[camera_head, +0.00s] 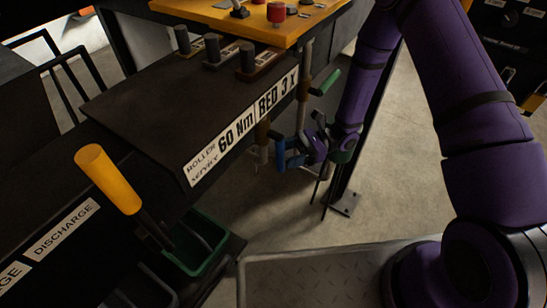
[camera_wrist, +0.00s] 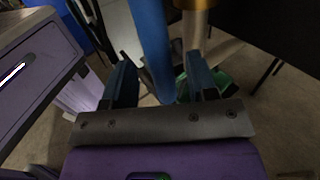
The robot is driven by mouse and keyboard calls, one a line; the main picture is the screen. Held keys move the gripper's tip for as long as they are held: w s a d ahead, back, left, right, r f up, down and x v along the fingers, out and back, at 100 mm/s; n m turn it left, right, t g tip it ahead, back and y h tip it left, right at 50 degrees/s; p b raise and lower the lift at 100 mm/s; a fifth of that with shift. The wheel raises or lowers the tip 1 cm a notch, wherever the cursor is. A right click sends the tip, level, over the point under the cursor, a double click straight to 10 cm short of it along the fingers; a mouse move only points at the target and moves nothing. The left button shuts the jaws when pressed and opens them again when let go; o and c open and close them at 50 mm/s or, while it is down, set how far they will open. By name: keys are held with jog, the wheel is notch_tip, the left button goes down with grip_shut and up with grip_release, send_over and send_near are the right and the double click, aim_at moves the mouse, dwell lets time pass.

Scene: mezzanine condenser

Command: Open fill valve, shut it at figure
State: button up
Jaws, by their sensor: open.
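A valve with a blue lever handle (camera_head: 281,150) sits on a brass body (camera_head: 262,132) below the dark bench panel. A second valve with a green lever handle (camera_head: 327,83) sits higher on the vertical pipe (camera_head: 306,60). No readable label shows which is the fill valve. My gripper (camera_head: 297,158) is at the blue handle, its jaws open. In the wrist view the blue handle (camera_wrist: 150,42) runs down between the two open fingers (camera_wrist: 158,82), and a brass part (camera_wrist: 194,18) is just right of it. I cannot tell whether the fingers touch the handle. No level figure or gauge is readable.
A yellow lever (camera_head: 108,178) stands by a DISCHARGE label (camera_head: 60,230). A green bin (camera_head: 196,240) lies below. A yellow bench top (camera_head: 225,22) overhangs the pipe. A dark table leg stands behind my gripper.

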aim_at(277, 152)
jog(key=shift+x, duration=2.3)
grip_shut()
